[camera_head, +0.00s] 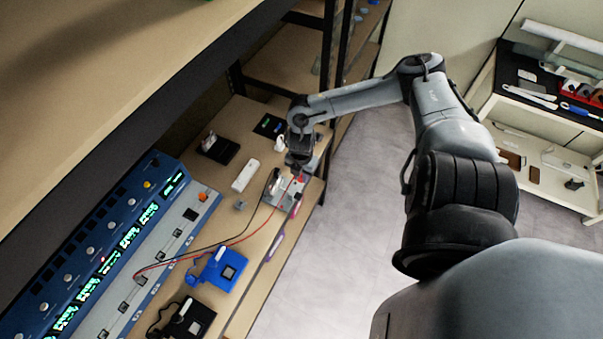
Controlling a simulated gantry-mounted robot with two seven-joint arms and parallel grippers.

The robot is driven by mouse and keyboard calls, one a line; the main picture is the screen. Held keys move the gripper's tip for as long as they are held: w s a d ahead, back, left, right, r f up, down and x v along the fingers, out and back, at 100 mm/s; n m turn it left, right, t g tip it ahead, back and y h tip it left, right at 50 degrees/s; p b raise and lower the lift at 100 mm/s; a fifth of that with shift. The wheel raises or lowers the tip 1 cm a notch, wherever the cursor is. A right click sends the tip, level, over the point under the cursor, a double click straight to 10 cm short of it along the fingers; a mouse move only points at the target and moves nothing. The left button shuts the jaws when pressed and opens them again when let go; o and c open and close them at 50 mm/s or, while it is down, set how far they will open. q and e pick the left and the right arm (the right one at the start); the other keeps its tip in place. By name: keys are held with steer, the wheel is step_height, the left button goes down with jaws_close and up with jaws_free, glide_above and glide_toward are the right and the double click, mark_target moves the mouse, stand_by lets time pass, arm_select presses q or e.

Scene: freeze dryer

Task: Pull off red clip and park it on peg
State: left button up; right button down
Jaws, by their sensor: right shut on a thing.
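My right gripper (297,168) points down over the far end of the bench and is shut on the small red clip (299,180), which is mostly hidden by the fingers. A red wire runs from the clip's place back across the bench. A grey metal fixture (287,201) stands just below the gripper, with a black lead reaching its left side. I cannot tell whether the clip still touches the fixture. The peg is too small to make out. My left gripper is not in view.
A blue instrument panel (110,240) with lit displays lines the bench's left. A blue device (222,268) and a black device (190,318) sit nearer. A white block (245,175) and a black scale-like box (218,148) lie left of the gripper. Open floor (340,240) lies right.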

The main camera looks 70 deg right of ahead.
steer(key=w+b, duration=0.4)
steer(key=w, duration=0.4)
steer(key=shift+w+a, duration=0.15)
stand_by(0.5)
steer(key=w+p, duration=0.1)
steer(key=w, duration=0.7)
steer(key=shift+w+a+p, duration=0.15)
steer(key=shift+w+p, duration=0.05)
steer(key=shift+p, duration=0.1)
